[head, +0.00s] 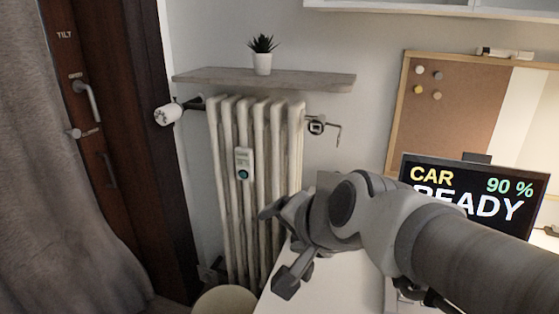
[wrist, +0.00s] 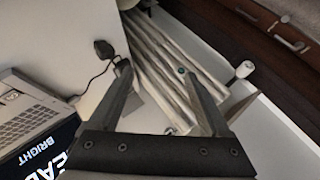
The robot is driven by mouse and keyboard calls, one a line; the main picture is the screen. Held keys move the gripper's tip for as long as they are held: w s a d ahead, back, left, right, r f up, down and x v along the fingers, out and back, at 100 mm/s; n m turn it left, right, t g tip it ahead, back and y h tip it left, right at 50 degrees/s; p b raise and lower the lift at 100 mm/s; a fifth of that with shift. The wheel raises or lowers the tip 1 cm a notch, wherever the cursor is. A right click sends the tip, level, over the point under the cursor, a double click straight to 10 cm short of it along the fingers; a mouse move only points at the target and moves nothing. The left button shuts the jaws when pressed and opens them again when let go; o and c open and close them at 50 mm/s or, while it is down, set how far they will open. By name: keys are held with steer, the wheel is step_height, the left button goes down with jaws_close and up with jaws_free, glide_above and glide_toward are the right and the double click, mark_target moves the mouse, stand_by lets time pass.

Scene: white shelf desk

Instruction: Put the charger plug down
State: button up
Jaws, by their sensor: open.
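The charger plug (wrist: 103,48) is a small black piece with a thin dark cable. In the wrist view it appears to lie on the white desk (wrist: 75,35), near the edge on the radiator side. My gripper (wrist: 155,68) is open, with nothing between its fingers. The plug is just outside the left finger, apart from it as far as I can tell. In the head view my gripper (head: 276,248) hangs over the desk's left end, in front of the radiator. I cannot make out the plug there.
A white radiator (head: 228,180) with a small thermostat unit (head: 244,164) stands behind my gripper. A shelf (head: 300,80) with a potted plant (head: 263,58) is above it. A round bin (head: 225,302) is below.

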steer(key=s+d+f+n+g+h, duration=0.3)
steer(key=s+d+n, duration=0.4)
steer(key=s+d, duration=0.3)
steer(key=shift+d+f+n+h, duration=0.2)
steer(key=shift+n+h, duration=0.1)
steer(key=shift+h, duration=0.1)
step_height(320, 180, up, 21)
steer(key=p, duration=2.1)
steer(key=shift+f, duration=0.1)
